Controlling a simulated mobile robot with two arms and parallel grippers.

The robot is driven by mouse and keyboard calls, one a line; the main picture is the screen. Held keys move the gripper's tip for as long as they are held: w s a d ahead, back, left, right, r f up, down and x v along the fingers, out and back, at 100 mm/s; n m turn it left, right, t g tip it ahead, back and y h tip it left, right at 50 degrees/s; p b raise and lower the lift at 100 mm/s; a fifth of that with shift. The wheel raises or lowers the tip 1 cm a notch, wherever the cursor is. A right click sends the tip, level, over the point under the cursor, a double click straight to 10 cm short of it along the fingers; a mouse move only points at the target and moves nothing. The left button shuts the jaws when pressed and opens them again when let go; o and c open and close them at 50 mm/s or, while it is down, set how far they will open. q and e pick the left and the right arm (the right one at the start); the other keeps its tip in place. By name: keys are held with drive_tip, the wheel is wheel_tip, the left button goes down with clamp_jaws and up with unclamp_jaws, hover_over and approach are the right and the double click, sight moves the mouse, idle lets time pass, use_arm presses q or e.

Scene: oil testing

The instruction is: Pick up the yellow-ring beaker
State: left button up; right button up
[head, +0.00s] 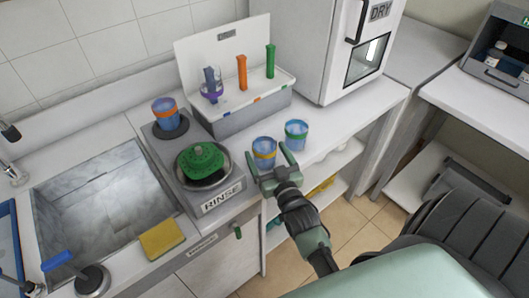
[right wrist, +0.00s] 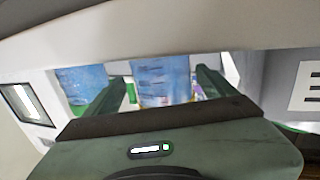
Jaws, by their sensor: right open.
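The yellow-ring beaker (head: 264,147) is a blue-filled cup with a yellow-orange band, upright on the white counter in the head view. My right gripper (head: 270,163) is open just in front of it, its two fingers spread on either side of the beaker's near side. In the right wrist view a blue beaker (right wrist: 158,78) shows between the two open fingers (right wrist: 158,92); its ring is hard to make out there. Whether the fingers touch it I cannot tell. My left gripper is out of view.
A green-ring beaker (head: 296,134) stands close on the right. An orange-ring beaker (head: 165,112) stands on a round pad behind the green domed item (head: 200,160). The RINSE station (head: 222,198) is to the left, the white rack box (head: 240,115) behind, the DRY cabinet (head: 345,40) at the back right.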

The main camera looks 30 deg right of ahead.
sight(261, 146)
drive_tip(key=p+x, duration=0.1)
drive_tip(key=x, duration=0.3)
drive_tip(key=shift+w+a+f, duration=0.1)
drive_tip(key=shift+w+f, duration=0.05)
drive_tip(key=shift+w, duration=0.2)
drive_tip(key=shift+c, duration=0.4)
drive_tip(key=c, duration=1.4)
drive_tip(key=shift+c, duration=0.2)
